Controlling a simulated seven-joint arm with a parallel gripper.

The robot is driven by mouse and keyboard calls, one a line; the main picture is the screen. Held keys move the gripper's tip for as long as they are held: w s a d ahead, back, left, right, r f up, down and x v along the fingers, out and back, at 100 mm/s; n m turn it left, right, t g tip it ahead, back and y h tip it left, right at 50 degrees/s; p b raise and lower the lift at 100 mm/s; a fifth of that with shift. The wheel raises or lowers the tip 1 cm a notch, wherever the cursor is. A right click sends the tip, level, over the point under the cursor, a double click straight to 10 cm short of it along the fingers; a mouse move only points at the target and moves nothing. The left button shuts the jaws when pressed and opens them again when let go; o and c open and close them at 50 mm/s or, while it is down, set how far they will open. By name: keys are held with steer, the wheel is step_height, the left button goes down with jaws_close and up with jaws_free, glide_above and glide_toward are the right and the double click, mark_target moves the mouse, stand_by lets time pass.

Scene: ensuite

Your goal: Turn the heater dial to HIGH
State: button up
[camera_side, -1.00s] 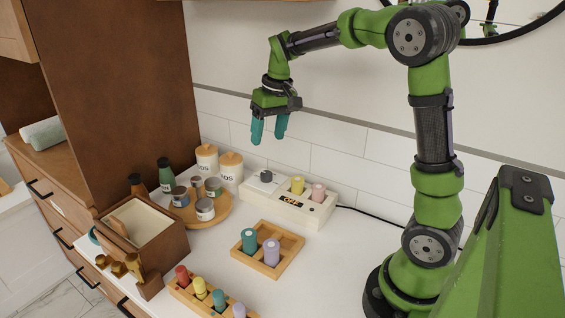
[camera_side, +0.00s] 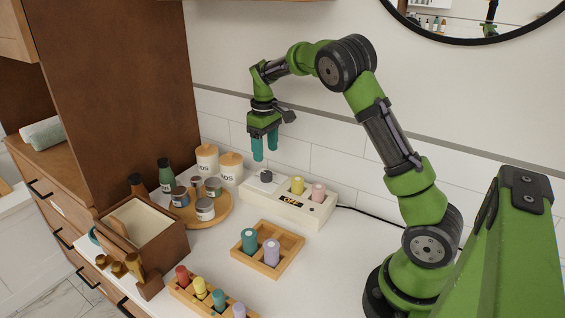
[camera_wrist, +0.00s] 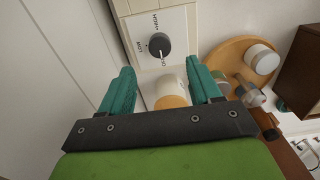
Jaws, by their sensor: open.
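The heater (camera_side: 318,214) is a long cream box against the tiled wall, with a dark display on its front that seems to read OFF. Its dial (camera_side: 266,176) is a dark round knob on the left end of its top. In the wrist view, the dial lies beyond the fingertips (camera_wrist: 163,72).
Yellow (camera_side: 297,185) and pink (camera_side: 318,192) rollers stand in the heater. Wooden-lidded canisters (camera_side: 231,168) stand close at its left, beside a round tray (camera_side: 226,210) of jars. A wooden rack (camera_side: 290,255) with two rollers lies in front. A black cord (camera_side: 365,214) runs right.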

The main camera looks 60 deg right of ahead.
mark_target(266, 173)
step_height(266, 173, down, 8)
steer(key=shift+r, duration=0.2)
steer(key=shift+c, duration=0.4)
steer(key=c, duration=1)
